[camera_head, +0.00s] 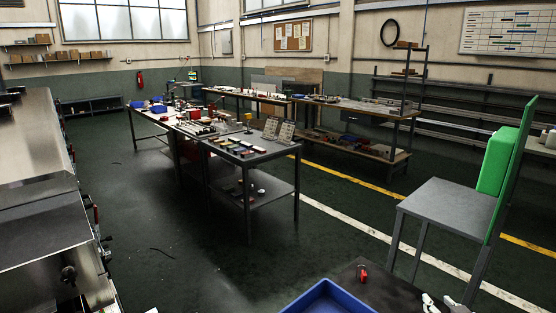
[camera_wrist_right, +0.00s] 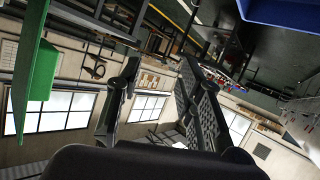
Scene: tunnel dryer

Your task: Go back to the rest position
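My right gripper (camera_head: 441,303) shows only in part at the bottom right edge of the head view, beside the dark tabletop (camera_head: 385,290). In the right wrist view the two dark fingers of this gripper (camera_wrist_right: 158,70) stand apart with nothing between them; the room behind them is upside down. My left gripper cannot be made out in the head view.
A blue tray (camera_head: 328,299) and a small red object (camera_head: 363,273) are on the near tabletop. A grey table with a green panel (camera_head: 510,170) stands at right. Steel machinery (camera_head: 40,200) lines the left. Work tables (camera_head: 255,150) stand further off. Open floor (camera_head: 190,240) lies between.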

